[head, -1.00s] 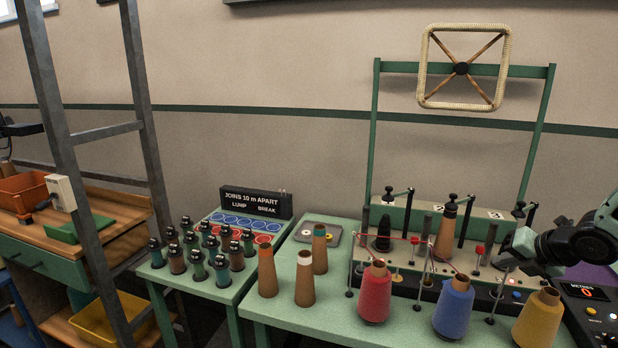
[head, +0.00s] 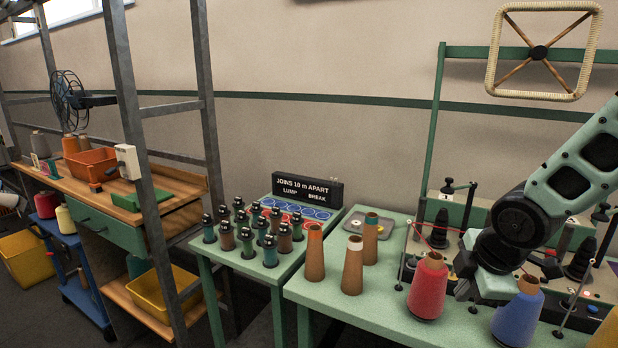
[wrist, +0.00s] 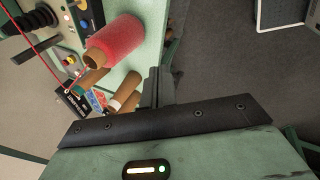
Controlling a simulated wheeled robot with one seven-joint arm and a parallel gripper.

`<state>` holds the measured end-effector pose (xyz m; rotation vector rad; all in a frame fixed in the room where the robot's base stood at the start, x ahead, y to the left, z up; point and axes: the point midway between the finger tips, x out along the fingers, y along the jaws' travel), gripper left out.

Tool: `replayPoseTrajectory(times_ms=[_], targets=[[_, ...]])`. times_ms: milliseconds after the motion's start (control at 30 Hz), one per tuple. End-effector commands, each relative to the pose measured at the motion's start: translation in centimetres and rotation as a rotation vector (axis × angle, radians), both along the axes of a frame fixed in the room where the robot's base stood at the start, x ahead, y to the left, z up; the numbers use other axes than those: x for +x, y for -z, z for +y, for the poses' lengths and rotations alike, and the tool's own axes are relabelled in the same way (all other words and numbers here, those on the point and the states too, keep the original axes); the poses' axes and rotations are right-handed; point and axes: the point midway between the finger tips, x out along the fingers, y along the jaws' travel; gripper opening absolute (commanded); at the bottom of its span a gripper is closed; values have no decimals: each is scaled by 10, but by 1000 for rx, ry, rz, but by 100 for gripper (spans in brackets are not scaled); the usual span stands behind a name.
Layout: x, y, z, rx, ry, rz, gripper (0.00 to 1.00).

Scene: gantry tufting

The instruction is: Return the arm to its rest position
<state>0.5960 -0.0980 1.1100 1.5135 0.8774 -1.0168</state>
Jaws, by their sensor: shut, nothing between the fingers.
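My gripper (head: 463,280) hangs at the right of the head view, just right of the red yarn cone (head: 427,288) and above the green table. In the wrist view my gripper (wrist: 158,85) shows its narrow fingers together with nothing between them. The red cone (wrist: 118,44) lies to their upper left there, apart from them. My arm comes down from the upper right and covers part of the winding machine (head: 567,303).
A blue yarn cone (head: 517,312) stands close under my arm. Brown cones (head: 314,258) stand upright on the green table (head: 375,308). Several small bobbins (head: 247,242) fill the side table. A metal rack (head: 130,110) and wooden bench stand left. Grey floor (wrist: 235,70) shows beside the table.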

Motion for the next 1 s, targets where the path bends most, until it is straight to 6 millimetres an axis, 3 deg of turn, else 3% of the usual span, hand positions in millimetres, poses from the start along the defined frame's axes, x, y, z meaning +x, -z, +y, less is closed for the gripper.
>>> replayPoseTrajectory(times_ms=[33,200,333,500,667,1000], targets=[[-14,5,25,25,50,27,0],[-75,9,89,109,296,149,0],[-128,12,127,151,473,246,0],[-183,13,153,170,638,342,0],[-205,12,160,172,707,381,0],[-206,11,161,173,716,385,0]])
